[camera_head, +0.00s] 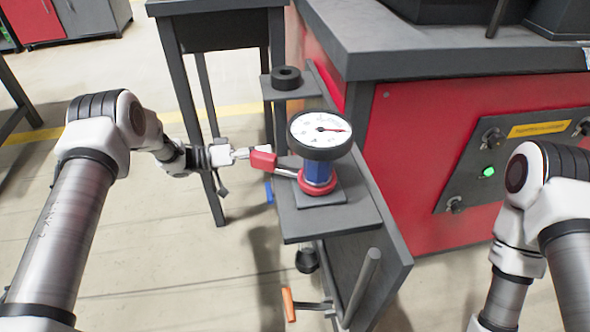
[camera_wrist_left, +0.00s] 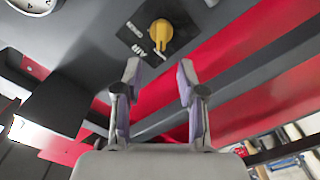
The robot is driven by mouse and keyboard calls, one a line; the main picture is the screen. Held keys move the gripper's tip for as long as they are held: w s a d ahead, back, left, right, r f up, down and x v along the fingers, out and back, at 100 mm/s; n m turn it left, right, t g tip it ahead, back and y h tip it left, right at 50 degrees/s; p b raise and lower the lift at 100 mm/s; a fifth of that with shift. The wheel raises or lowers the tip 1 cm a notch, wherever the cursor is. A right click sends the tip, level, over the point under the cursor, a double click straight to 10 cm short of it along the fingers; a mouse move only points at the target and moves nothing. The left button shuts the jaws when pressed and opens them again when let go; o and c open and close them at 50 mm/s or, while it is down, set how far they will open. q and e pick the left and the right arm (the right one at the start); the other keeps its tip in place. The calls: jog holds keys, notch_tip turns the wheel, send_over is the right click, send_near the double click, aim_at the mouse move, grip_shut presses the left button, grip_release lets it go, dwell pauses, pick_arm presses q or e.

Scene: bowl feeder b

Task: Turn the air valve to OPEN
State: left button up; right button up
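In the left wrist view a yellow knob (camera_wrist_left: 161,33) sits on a dark grey panel (camera_wrist_left: 95,35) beside white lettering that reads AIR. It lies just beyond my left gripper (camera_wrist_left: 158,75), roughly in line with the gap between the fingers. The two fingertips are apart, and nothing shows held between them. In the head view my left gripper (camera_head: 242,154) is beside a red handle (camera_head: 263,160), close to the base of a round gauge (camera_head: 320,130); I cannot tell whether they touch. The yellow knob cannot be made out there. My right gripper is out of view.
The gauge stands on a small grey bracket shelf (camera_head: 325,222), with a black ring (camera_head: 286,77) behind it. To the right is a red cabinet (camera_head: 430,140) with a control panel (camera_head: 520,150). A dark table (camera_head: 210,35) stands behind.

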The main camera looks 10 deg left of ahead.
pick_arm(q)
jog(key=b+x, duration=0.3)
jog(key=x, duration=0.5)
jog(key=shift+f, duration=0.15)
grip_shut()
